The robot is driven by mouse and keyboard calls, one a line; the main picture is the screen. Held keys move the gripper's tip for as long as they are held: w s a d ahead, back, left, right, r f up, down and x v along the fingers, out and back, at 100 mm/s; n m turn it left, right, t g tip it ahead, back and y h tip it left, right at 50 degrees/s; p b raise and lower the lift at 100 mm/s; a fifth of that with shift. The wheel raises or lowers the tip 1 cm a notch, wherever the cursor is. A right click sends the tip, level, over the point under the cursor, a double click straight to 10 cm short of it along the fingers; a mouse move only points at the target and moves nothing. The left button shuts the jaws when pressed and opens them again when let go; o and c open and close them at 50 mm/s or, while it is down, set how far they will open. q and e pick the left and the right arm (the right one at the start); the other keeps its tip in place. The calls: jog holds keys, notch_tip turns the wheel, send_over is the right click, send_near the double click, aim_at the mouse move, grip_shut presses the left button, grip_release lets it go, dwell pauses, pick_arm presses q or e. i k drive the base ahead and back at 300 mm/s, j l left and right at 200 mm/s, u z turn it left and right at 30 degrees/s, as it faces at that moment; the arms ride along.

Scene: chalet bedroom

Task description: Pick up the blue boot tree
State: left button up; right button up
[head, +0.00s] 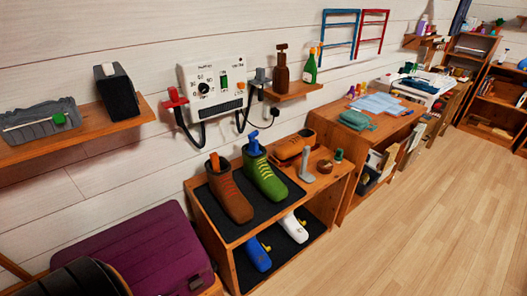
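Neither of my grippers is in view.
A purple case (145,250) stands left of the bench, with a dark rounded object (90,278) in front. A wall unit (215,88) with cables hangs above. A desk (372,137) stands to the right. The wooden floor (400,240) at front right is clear.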

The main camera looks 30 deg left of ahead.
aim_at(254, 150)
jog(key=i+l+u, duration=0.15)
jog(key=i, duration=0.45)
jog(key=i+l+u, duration=0.1)
jog(key=i, duration=0.45)
jog(key=l+u, duration=0.1)
jog(key=u, duration=1.85)
